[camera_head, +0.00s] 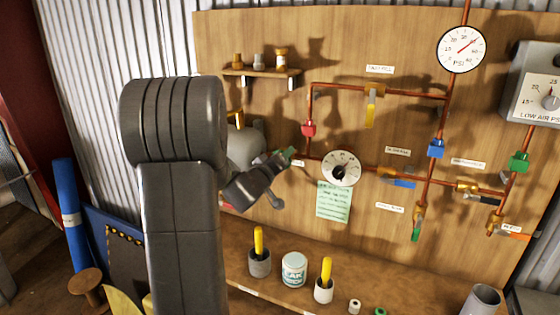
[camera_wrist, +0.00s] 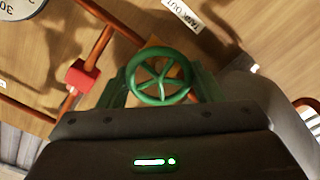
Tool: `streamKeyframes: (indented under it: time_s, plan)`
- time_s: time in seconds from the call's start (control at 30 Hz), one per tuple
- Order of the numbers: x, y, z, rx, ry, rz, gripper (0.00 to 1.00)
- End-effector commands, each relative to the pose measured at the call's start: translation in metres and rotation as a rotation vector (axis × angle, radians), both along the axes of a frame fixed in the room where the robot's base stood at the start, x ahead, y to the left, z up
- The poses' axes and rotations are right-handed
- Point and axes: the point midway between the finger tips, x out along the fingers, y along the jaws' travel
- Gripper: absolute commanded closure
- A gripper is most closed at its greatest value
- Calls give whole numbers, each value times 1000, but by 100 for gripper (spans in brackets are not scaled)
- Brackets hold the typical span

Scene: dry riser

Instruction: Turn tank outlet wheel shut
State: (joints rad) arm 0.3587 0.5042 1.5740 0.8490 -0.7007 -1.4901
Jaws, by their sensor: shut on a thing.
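The tank outlet wheel is a small green spoked handwheel (camera_wrist: 158,76) in the middle of the wrist view. A label partly reading "TANK OUT" (camera_wrist: 183,14) is above it. My gripper (camera_wrist: 158,88) is shut on the wheel, with one finger on each side of the rim. In the head view my gripper (camera_head: 284,160) reaches the pipework left of the white round gauge, and a bit of the green wheel (camera_head: 290,152) shows at its tip. The valve body behind the wheel is mostly hidden.
A pale tank (camera_head: 243,148) stands behind my arm. A red fitting (camera_head: 309,128) and the gauge (camera_head: 341,168) are close to my gripper. Copper pipes with coloured levers cover the wooden board (camera_head: 345,60) to the right. A bench (camera_head: 385,290) below holds pots and a tin (camera_head: 293,269).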

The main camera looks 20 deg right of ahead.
Motion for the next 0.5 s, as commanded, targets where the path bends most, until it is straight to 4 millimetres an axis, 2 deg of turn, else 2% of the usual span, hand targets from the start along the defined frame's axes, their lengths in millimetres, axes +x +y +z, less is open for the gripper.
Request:
streamKeyframes:
  time_s: [0.4,0.43,0.5]
  plan:
    - [0,0,-2,6,-1,0,64]
    - [0,0,-2,6,-1,0,35]
    - [0,0,-2,6,-2,-1,21]
